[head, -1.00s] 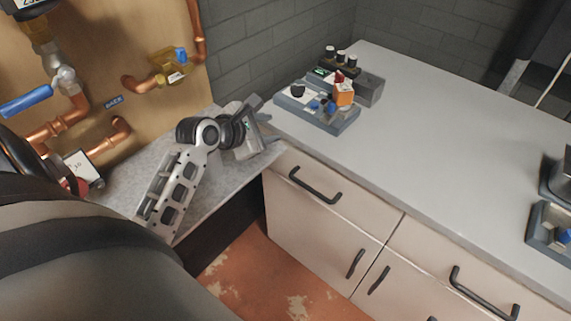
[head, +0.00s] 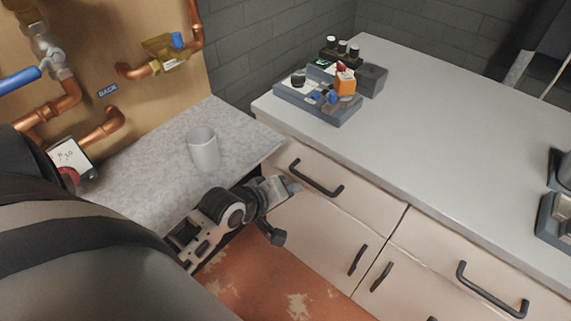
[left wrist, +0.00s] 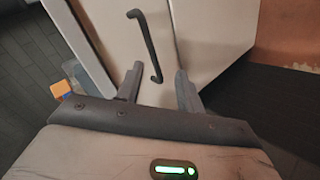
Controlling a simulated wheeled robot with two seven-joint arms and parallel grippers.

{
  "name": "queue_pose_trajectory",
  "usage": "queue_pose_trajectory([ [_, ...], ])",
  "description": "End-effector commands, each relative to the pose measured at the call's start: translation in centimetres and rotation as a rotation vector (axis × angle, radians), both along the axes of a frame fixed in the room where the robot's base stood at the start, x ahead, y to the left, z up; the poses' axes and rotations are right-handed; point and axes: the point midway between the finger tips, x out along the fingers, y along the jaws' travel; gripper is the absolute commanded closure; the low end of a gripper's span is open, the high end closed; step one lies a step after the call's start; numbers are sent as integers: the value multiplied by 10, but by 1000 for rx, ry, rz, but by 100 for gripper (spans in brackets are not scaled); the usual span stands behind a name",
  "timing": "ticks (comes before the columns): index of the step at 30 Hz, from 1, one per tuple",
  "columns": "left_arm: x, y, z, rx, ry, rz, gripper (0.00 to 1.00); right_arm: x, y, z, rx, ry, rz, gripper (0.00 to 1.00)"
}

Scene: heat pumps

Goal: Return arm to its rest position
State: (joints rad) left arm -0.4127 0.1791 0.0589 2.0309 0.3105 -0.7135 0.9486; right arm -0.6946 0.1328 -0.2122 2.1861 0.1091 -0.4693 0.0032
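My left arm comes in from the left in the head view, and its gripper (head: 288,188) hangs in front of the white cabinet, off the counter edge. In the left wrist view the left gripper (left wrist: 158,80) has its two fingers apart with nothing held between them. A dark drawer handle (left wrist: 147,45) shows beyond the fingers. My right gripper is in neither view.
A light grey mug (head: 203,150) stands upright on the speckled counter (head: 150,180). A tray of small parts (head: 320,100) sits on the white worktop (head: 440,150). Copper pipes (head: 100,130) are at the left. Open floor (head: 270,285) lies below.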

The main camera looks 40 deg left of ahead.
Motion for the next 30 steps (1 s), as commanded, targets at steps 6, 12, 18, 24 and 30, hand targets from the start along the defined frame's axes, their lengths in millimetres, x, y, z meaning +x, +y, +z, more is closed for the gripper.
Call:
queue_pose_trajectory([
  [6, -2, -3, -2, 26, -4, -24, 63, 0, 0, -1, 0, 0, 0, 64],
  [12, -2, -3, -2, 25, -3, -22, 63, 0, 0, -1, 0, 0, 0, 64],
  [18, -2, -3, -2, 25, -3, -22, 63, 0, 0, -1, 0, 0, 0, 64],
  [24, -21, -24, -18, 202, -18, -182, 63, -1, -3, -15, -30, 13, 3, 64],
  [30, -66, -74, -41, 601, -101, -561, 63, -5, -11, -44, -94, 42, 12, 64],
])
